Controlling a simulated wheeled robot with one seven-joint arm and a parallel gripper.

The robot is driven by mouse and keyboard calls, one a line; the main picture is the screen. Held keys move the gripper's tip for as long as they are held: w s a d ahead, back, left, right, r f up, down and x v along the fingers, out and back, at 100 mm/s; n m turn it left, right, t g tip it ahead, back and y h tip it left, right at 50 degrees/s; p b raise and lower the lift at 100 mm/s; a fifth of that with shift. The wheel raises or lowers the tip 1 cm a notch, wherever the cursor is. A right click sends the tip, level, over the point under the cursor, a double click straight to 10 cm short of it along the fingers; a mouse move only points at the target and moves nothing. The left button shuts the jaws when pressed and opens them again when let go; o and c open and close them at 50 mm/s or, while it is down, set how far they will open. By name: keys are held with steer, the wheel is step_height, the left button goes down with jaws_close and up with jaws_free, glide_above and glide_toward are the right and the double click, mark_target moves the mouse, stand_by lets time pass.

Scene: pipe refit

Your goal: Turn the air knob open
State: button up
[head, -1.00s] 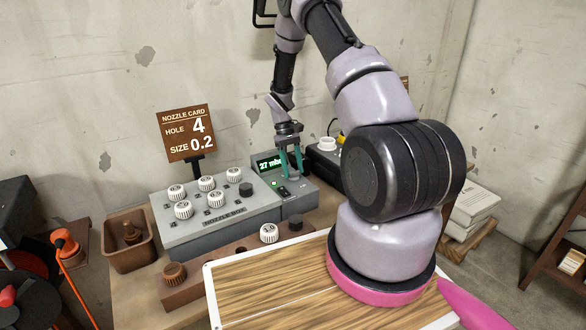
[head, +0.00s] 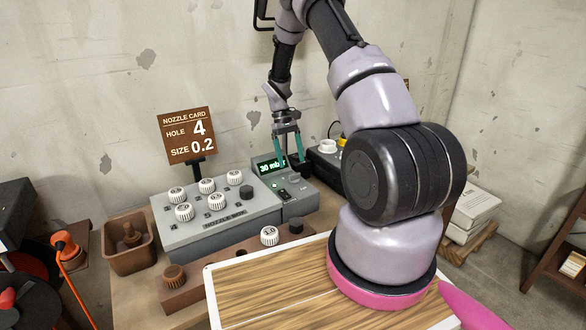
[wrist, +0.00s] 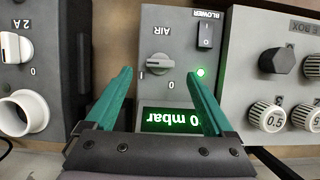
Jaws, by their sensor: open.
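The air knob (wrist: 160,64) is a small grey dial on the blower box (wrist: 150,20), under an inverted AIR label in the wrist view. In the head view my gripper (head: 291,162) hangs above the blower box. The green display (head: 271,166) reads 30 mb there, its end hidden by a finger.
The black blower switch (wrist: 205,33) sits beside the knob, near a lit green lamp (wrist: 201,72). The nozzle box (head: 220,228) with several white knobs stands alongside. Another grey box with a white ring (wrist: 22,113) is on the other side. A wooden board (head: 270,290) lies in front.

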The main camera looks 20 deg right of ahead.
steer(key=v, duration=0.6)
steer(key=s+a+r+m+t, duration=0.15)
steer(key=s+r, duration=0.25)
steer(key=r, duration=0.4)
steer(key=s+a+r+t+y, duration=0.1)
steer(key=s+r+t, duration=0.15)
steer(key=r, duration=0.55)
steer(key=s+a+r+m+t, duration=0.15)
steer(key=s+r, duration=0.25)
steer(key=r, duration=0.4)
steer(key=s+a+r+m+t+y, duration=0.1)
steer(key=s+r+t, duration=0.2)
steer(key=s, duration=0.7)
steer(key=s+a+r+m+t, duration=0.2)
steer(key=s+r, duration=0.3)
steer(key=s, duration=0.4)
steer(key=shift+s+a+r+t+y, duration=0.2)
steer(key=shift+s+a+t+y, duration=0.2)
steer(key=shift+t, duration=0.15)
